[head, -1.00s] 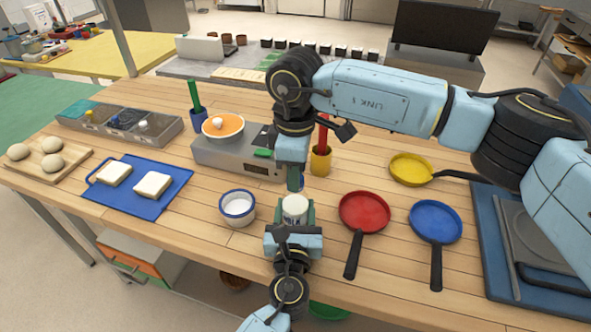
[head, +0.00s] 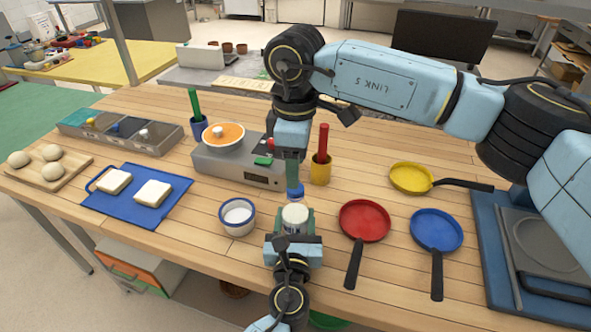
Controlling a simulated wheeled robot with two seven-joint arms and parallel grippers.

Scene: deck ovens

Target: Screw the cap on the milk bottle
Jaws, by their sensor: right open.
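The milk bottle (head: 295,218) is a white vessel with a rounded shoulder, upright at the front middle of the table. My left gripper (head: 294,226) comes from the near edge and its green fingers are shut on the bottle's sides. The blue cap (head: 296,192) shows at the top of the bottle; I cannot tell how far it is turned down. My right gripper (head: 293,172) points straight down above the cap, jaws open, fingertips close to the cap's upper side. Its fingers partly overlap in this view, so the gap between them is hidden.
A white bowl with a blue rim (head: 237,217) stands left of the bottle. A red pan (head: 364,220) and a blue pan (head: 436,228) lie to the right. A scale (head: 238,165) with an orange dish and a yellow pot (head: 320,170) stand behind.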

